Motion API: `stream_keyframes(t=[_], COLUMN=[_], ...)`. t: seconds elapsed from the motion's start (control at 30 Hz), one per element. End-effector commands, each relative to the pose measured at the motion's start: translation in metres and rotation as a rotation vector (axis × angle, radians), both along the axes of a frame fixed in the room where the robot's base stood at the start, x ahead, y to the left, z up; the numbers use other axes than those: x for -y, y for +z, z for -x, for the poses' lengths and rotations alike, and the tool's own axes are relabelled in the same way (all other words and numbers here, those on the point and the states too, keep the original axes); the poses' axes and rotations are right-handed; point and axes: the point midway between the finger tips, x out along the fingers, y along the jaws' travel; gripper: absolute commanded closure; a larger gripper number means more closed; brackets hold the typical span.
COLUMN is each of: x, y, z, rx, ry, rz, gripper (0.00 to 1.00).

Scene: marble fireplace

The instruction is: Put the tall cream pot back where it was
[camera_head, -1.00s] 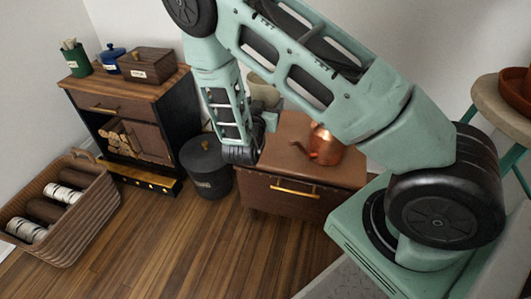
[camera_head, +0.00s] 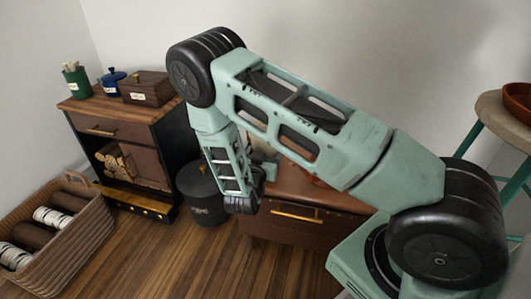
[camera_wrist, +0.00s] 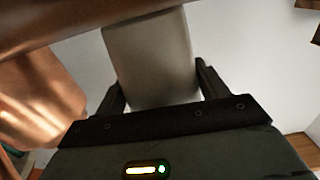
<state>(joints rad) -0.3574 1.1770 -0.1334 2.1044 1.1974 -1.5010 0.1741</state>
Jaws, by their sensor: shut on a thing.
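The tall cream pot (camera_wrist: 152,65) fills the middle of the wrist view, between the two fingers. My gripper (camera_wrist: 158,88) is shut on it. In the head view my gripper (camera_head: 268,172) is in front of the brown chest (camera_head: 285,190), and my arm hides nearly all of the pot. Whether the pot touches a surface cannot be told.
A blurred copper thing (camera_wrist: 35,110) is close to the pot at the left of the wrist view. A dark bucket (camera_head: 203,195) stands left of the chest. A wooden cabinet (camera_head: 120,118) and a log basket (camera_head: 70,245) are farther left. A stool (camera_head: 495,110) is at right.

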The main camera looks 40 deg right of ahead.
Motion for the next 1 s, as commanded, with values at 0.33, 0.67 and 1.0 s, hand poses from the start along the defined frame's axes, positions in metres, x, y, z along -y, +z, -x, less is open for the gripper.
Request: stream_keyframes(t=[0.33,0.67,1.0], x=[0.0,-0.006,-0.06], y=[-0.003,0.002,0.003], z=[0.0,0.004,0.047], rx=[-0.001,-0.001,-0.003], ry=[0.0,0.002,0.005], rz=[0.001,0.0,0.001], gripper=[0.06,0.06,0.06])
